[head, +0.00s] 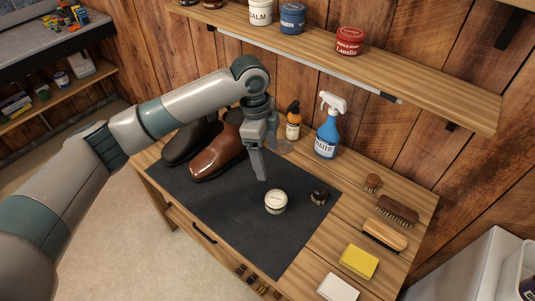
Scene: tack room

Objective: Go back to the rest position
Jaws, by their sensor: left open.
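My left gripper (262,166) hangs over the dark mat (215,205) on the wooden bench, with its fingers pointing down. It is open, and nothing shows between its fingers. My left arm reaches in from the left side. A brown shoe (217,160) and a black shoe (190,142) lie on the mat to the left of the gripper. My right gripper is not in view.
A blue spray bottle (327,137) and an amber bottle (293,124) stand at the back. Brushes (384,235), a yellow sponge (359,261) and a white block (337,288) line the right side. A wall shelf (420,80) with jars overhangs the bench.

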